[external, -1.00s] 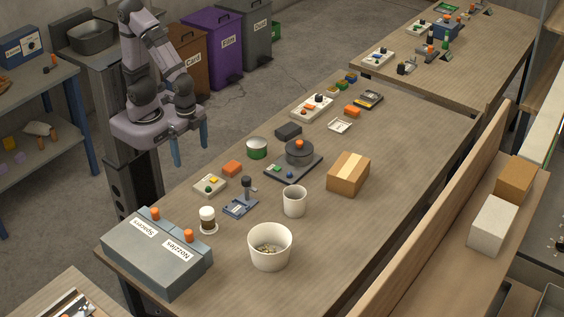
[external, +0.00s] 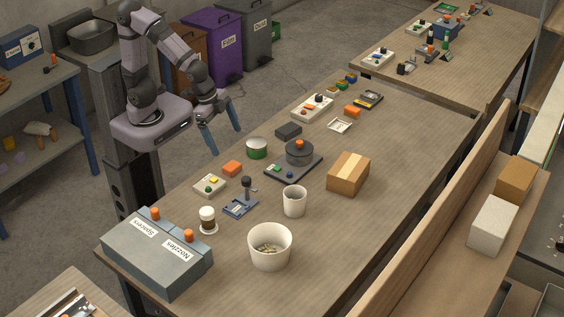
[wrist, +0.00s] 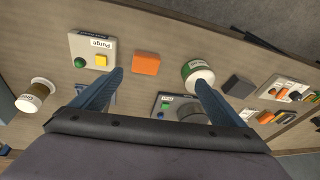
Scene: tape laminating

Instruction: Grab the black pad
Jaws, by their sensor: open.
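The black pad (external: 288,131) is a small dark block lying on the workbench, behind the dark round-topped device and right of the green-banded tin. In the wrist view the black pad (wrist: 238,86) lies right of the tin, outside the fingers. My gripper (external: 225,141) hangs beyond the left edge of the bench, left of the pad and apart from it. Its two blue fingers are spread and empty. In the wrist view my gripper (wrist: 158,76) has its right finger overlapping the tin in the picture.
The green-banded tin (external: 257,148) and an orange block (external: 232,169) stand near the bench edge. The dark device (external: 299,152) with an orange knob sits in front of the pad. A cardboard box (external: 348,174) stands to the right.

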